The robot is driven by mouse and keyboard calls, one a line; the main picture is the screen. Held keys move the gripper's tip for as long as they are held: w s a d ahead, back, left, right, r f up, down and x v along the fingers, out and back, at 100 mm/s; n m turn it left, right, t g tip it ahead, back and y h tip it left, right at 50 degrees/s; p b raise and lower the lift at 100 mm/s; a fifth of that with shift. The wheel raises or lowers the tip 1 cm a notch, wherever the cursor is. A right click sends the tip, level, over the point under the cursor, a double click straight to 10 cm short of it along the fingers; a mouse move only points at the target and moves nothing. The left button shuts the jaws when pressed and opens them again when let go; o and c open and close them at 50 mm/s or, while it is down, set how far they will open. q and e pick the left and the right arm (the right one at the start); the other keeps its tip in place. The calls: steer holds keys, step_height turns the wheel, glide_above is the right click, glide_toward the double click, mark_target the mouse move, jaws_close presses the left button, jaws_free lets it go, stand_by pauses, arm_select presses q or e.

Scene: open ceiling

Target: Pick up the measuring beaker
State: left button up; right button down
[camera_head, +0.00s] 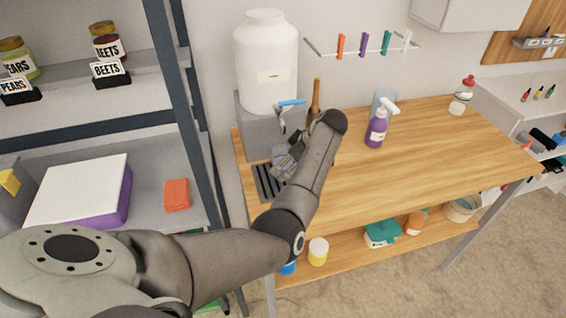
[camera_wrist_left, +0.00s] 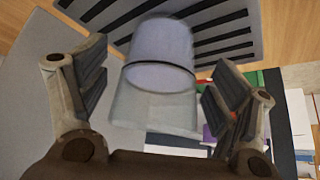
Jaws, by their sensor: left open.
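In the left wrist view, the measuring beaker (camera_wrist_left: 155,98) is a clear, pale cylinder with a dark ring around it. It stands over the dark slotted drip grate (camera_wrist_left: 215,35). My left gripper (camera_wrist_left: 158,78) is open, with one finger on each side of the beaker. A gap shows at the left finger; contact at the right finger is hard to tell. In the head view, my left gripper (camera_head: 285,162) is over the grate (camera_head: 268,184), below the blue-handled tap (camera_head: 290,103). The beaker is mostly hidden by the gripper there. My right gripper is out of view.
A large white tank (camera_head: 266,60) stands on a grey block behind the gripper. The bench middle is clear. A shelf post (camera_head: 175,90) is at left.

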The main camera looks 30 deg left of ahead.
arm_select(q)
steer(key=shift+x, duration=1.45)
steer(key=shift+s, duration=0.1)
steer(key=c, duration=1)
steer(key=shift+c, duration=0.4)
steer(key=c, duration=0.4)
steer(key=shift+r, duration=0.15)
steer(key=shift+c, duration=0.4)
